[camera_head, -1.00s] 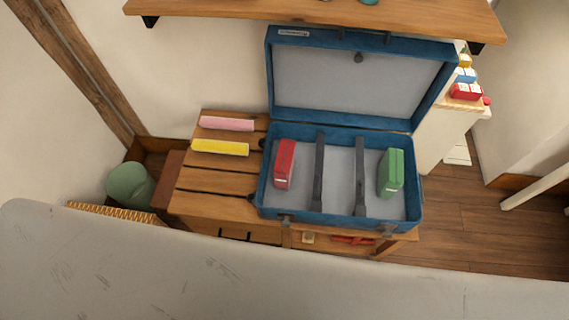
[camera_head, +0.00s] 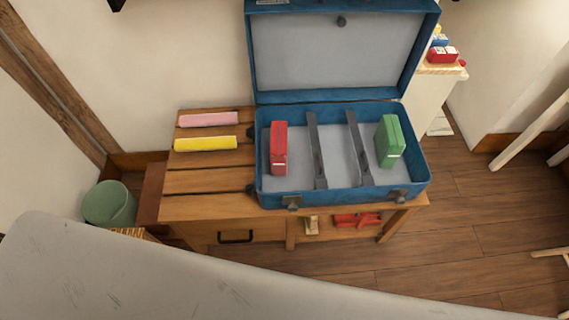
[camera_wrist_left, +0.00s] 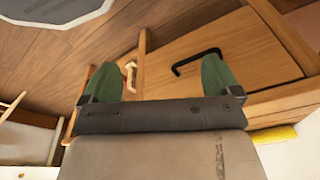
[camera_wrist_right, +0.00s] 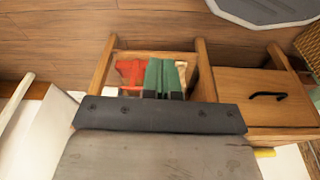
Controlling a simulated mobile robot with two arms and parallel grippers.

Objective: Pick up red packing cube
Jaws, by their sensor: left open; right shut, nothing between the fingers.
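The red packing cube (camera_head: 279,148) stands in the left compartment of the open blue suitcase (camera_head: 343,201), which rests on a slatted wooden bench (camera_head: 200,208). A green block (camera_head: 389,142) stands in the suitcase's right compartment. No gripper shows in the head view. My left gripper (camera_wrist_left: 163,78) is open and empty, with the bench's drawer front beyond its fingers. My right gripper (camera_wrist_right: 161,78) is shut with nothing held, in front of the bench's lower shelf. The red cube is not in either wrist view.
Pink (camera_head: 208,119) and yellow (camera_head: 206,144) bars lie on the bench, left of the suitcase. A red item (camera_head: 357,219) sits on its lower shelf. A green bin (camera_head: 110,203) stands at left. A white cabinet (camera_head: 432,97) with small boxes stands at right. Wooden floor (camera_head: 450,230) is open at right.

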